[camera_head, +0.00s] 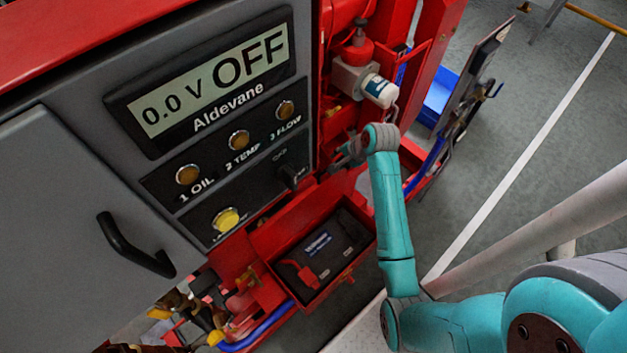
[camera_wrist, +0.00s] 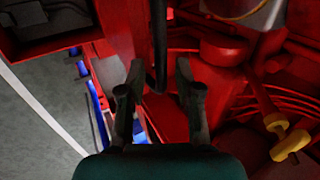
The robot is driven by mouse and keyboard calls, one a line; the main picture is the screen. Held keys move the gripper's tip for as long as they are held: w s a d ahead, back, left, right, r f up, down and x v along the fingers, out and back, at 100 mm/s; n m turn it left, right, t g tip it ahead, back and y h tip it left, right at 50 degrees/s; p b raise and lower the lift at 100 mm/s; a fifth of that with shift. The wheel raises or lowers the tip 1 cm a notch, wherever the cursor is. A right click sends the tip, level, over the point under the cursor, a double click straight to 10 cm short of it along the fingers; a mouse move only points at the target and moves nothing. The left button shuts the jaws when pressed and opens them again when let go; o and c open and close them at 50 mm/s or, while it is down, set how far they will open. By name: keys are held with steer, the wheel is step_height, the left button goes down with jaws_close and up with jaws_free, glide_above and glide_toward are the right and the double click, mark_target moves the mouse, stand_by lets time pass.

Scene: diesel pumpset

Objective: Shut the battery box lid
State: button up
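The red battery box (camera_head: 357,262) stands open at the lower middle of the head view, with a dark battery (camera_head: 325,245) inside. A red panel that looks like its lid (camera_head: 300,217) stands raised behind the opening, below the control panel. My gripper (camera_head: 348,156) is above and behind the box, near the lid's upper right; I cannot tell if it touches it. In the wrist view my gripper (camera_wrist: 159,75) has its two dark fingers apart. A black hose or rod (camera_wrist: 158,40) shows between them, with no clear contact. A dark open red compartment shows at upper left there.
A pale rail (camera_head: 540,225) crosses at right. Grey floor is open beyond.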

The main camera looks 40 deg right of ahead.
steer(key=shift+c, duration=0.2)
jaws_close()
steer(key=shift+s, duration=0.15)
steer(key=shift+s+f, duration=0.15)
steer(key=shift+s, duration=1.05)
steer(key=shift+s+f, duration=0.1)
steer(key=shift+s, duration=0.8)
